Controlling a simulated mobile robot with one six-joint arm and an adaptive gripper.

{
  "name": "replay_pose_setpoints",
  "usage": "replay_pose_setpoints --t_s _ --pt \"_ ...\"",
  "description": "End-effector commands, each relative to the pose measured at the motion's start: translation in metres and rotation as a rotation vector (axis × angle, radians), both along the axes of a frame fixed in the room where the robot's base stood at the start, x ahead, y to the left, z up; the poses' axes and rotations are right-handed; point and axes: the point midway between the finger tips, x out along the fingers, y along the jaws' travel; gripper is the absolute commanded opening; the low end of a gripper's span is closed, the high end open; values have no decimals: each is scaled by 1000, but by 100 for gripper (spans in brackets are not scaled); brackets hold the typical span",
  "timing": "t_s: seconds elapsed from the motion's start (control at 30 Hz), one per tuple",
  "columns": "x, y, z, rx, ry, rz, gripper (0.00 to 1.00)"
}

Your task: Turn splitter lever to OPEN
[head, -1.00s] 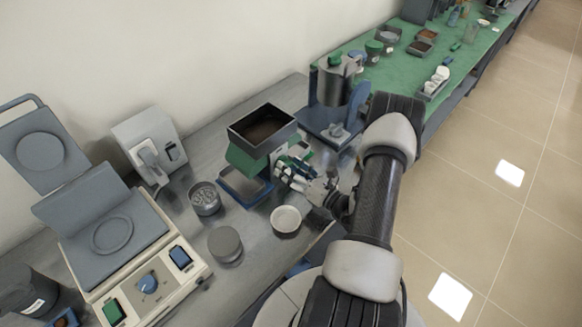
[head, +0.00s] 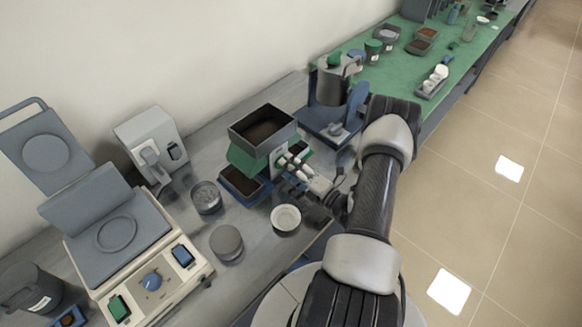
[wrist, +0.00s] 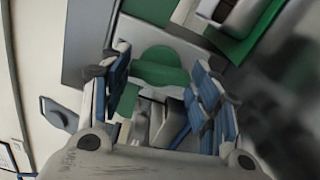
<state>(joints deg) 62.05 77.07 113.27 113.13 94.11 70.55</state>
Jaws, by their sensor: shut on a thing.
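The splitter (head: 243,160) stands on the grey bench in the head view, with a green body under a dark square hopper (head: 240,138) of brown material. A blue tray (head: 228,190) under its near side holds dark brown material. My gripper (head: 288,165) is at the splitter's right front face, shut on the lever, which the fingers mostly hide. In the wrist view my gripper (wrist: 160,80) has its blue-padded fingers on either side of a green rounded part (wrist: 160,68) and grey pieces. I cannot tell the lever's exact angle.
A white bowl (head: 286,219), a metal cup (head: 206,197) and a grey round lid (head: 226,242) stand close in front. A blue stand with a metal vessel (head: 332,85) is behind right.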

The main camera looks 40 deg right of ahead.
Motion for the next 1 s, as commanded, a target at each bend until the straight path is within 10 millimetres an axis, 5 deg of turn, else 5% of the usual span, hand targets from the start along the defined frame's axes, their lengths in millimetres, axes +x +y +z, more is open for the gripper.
replay_pose_setpoints --t_s 0.4,0.93,0.97,1.0 --pt "0 1 -1 171 15 1 33" --pt "0 1 -1 192 16 1 33" --pt "0 1 -1 192 16 1 58" --pt "0 1 -1 191 16 1 61"
